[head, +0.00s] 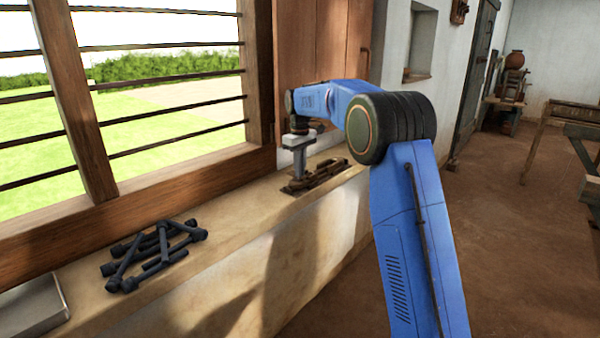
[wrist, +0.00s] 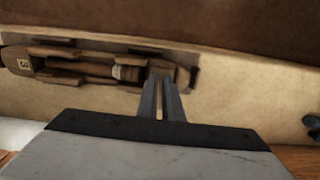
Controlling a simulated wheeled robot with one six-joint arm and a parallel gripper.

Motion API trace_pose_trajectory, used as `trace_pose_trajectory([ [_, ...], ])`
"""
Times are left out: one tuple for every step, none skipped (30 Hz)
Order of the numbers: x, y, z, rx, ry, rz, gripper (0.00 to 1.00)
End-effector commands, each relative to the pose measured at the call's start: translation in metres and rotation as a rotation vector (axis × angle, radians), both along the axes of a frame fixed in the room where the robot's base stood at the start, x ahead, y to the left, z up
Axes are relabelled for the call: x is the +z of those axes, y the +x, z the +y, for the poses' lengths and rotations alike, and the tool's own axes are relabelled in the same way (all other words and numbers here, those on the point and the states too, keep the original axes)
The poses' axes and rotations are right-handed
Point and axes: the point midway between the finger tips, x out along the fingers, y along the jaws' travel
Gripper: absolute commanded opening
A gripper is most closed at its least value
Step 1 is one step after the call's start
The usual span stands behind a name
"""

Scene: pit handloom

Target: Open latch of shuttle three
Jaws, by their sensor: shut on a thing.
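A wooden shuttle (wrist: 85,68) lies on the stone sill in the wrist view, with a pale label (wrist: 24,64) near its left end and a wound bobbin (wrist: 128,73) in its slot. The label is too small to read surely. Brown shuttles (head: 325,174) show on the sill in the head view, partly behind my arm. My gripper (head: 299,176) points down at them. In the wrist view its fingers (wrist: 161,77) are close together at the shuttle's right part, beside the bobbin. They are shut on the latch, which they mostly hide.
The sill (head: 235,206) runs beneath a barred window with a wooden frame (head: 75,90). A pile of dark rods (head: 150,257) lies on the sill to the left, with a grey tray (head: 32,305) beyond. A wooden shutter (head: 315,45) stands close behind my arm.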

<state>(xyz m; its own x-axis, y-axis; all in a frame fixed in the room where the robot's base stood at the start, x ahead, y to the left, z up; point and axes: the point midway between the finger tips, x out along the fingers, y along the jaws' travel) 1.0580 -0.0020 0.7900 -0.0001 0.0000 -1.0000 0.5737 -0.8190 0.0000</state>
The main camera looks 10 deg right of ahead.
Motion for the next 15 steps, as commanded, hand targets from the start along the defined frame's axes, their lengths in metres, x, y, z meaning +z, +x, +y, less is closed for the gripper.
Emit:
trace_pose_trajectory([
  [0.0002,0.0001,-0.0001,0.01,0.0,0.0,0.0],
  [0.0002,0.0001,-0.0001,0.016,0.0,0.0,0.0],
  [0.0002,0.0001,-0.0001,0.022,0.0,0.0,0.0],
  [0.0002,0.0001,-0.0001,0.025,0.0,0.0,0.0],
  [0.0002,0.0001,-0.0001,0.028,0.0,0.0,0.0],
  [0.0002,0.0001,-0.0001,0.03,0.0,0.0,0.0],
  [0.0002,0.0001,-0.0001,0.031,0.0,0.0,0.0],
  [0.0002,0.0001,-0.0001,0.032,0.0,0.0,0.0],
  [0.0002,0.0001,-0.0001,0.033,0.0,0.0,0.0],
  [0.0002,0.0,0.0,0.033,0.0,0.0,0.0],
  [0.0002,0.0,0.0,0.033,0.0,0.0,0.0],
  [0.0002,0.0,0.0,0.033,0.0,0.0,0.0],
  [0.0002,0.0,0.0,0.033,0.0,0.0,0.0],
  [0.0002,0.0,0.0,0.033,0.0,0.0,0.0],
  [0.0002,0.0001,0.0001,0.033,0.0,0.0,0.0],
])
